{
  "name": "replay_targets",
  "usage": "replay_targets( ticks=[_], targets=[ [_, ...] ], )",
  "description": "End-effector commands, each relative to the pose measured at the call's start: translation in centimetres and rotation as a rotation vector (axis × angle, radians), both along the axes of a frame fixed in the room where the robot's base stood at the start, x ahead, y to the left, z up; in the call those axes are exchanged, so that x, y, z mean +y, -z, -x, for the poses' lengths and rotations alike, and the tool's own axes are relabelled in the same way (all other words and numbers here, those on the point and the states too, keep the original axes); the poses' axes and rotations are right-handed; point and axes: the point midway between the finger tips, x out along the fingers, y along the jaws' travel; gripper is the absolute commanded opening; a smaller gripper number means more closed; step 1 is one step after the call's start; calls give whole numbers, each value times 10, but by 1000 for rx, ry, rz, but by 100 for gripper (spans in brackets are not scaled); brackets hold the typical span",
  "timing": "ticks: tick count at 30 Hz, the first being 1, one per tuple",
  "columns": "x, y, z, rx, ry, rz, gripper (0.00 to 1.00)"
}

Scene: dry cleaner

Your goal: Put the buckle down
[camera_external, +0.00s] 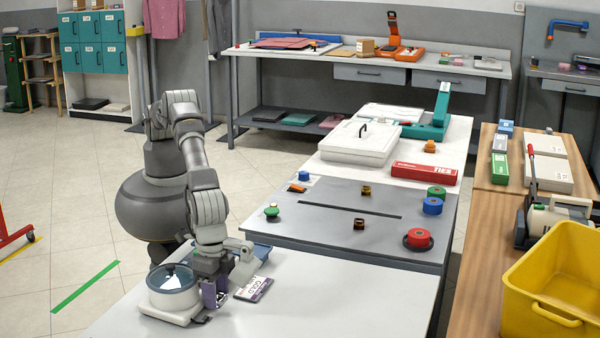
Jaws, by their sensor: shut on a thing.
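My gripper (217,293) points down low over the near end of the white table, just right of a round white device with a glass top (173,285). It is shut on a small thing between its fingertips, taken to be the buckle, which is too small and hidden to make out. A dark purple piece (208,294) shows right at the fingers; I cannot tell if it is held or stands behind them. A flat white and purple labelled pack (254,289) lies just right of the gripper.
The white table (340,300) is clear to the right. Behind it, a grey panel (320,193) carries a green knob (272,213), small brown blocks (359,224) and red, blue and green round pieces (418,238). A yellow bin (560,285) stands at right.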

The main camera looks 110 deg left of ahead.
Motion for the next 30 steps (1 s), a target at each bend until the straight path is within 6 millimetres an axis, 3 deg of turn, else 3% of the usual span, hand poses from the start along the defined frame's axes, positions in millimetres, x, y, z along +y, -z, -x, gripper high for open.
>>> replay_targets(
  ticks=[1, 3, 14, 15, 17, 26, 30],
  targets=[
    [0, 14, 0, 2, 0, -2, 18],
    [0, 21, 0, 0, 0, 0, 18],
    [0, 24, 0, 0, 0, 0, 18],
    [0, 23, 0, 0, 0, 0, 57],
    [0, 23, 0, 0, 0, 0, 71],
    [0, 22, 0, 0, 0, 0, 73],
    [0, 7, 0, -1, 0, 1, 73]
  ],
)
